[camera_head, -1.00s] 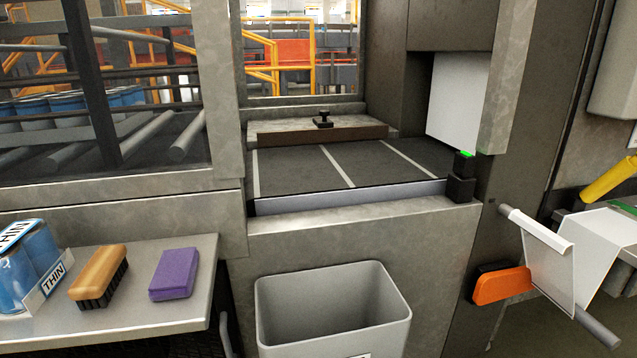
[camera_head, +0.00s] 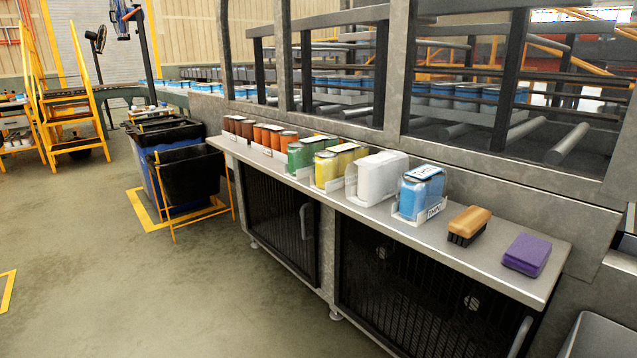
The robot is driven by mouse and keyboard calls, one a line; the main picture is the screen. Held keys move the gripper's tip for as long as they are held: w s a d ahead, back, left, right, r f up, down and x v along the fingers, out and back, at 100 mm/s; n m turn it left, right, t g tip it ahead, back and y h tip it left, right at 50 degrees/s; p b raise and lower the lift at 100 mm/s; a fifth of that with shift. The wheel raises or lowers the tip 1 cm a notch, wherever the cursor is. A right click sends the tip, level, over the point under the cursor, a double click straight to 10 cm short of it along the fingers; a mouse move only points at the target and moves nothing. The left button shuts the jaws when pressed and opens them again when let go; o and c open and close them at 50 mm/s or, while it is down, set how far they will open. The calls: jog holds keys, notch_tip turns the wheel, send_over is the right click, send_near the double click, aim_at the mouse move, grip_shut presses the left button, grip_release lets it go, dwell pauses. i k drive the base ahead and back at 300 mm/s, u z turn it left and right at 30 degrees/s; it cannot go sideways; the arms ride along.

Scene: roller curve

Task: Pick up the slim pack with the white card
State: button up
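Several can packs stand in a row on a metal counter (camera_head: 485,262) in the head view. The nearest is a pack of blue cans (camera_head: 419,188) in a white card holder with dark lettering; in the earlier frame such lettering reads THIN. Left of it is a white pack (camera_head: 381,176) in a pale holder. Farther left are yellow cans (camera_head: 336,166), green cans (camera_head: 306,152), orange cans (camera_head: 270,137) and brown cans (camera_head: 238,126), with pale cards at their fronts. Lettering on these cards is too small to read. My gripper is out of view.
A wooden brush (camera_head: 469,222) and a purple sponge (camera_head: 527,254) lie on the counter's right end. Mesh cabinet doors (camera_head: 410,295) are below. A roller conveyor runs behind a metal frame. Dark bins (camera_head: 190,175) stand left of the counter; the floor (camera_head: 130,270) in front is clear.

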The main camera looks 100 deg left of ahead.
aim_at(369, 180)
jog(key=u, duration=3.45)
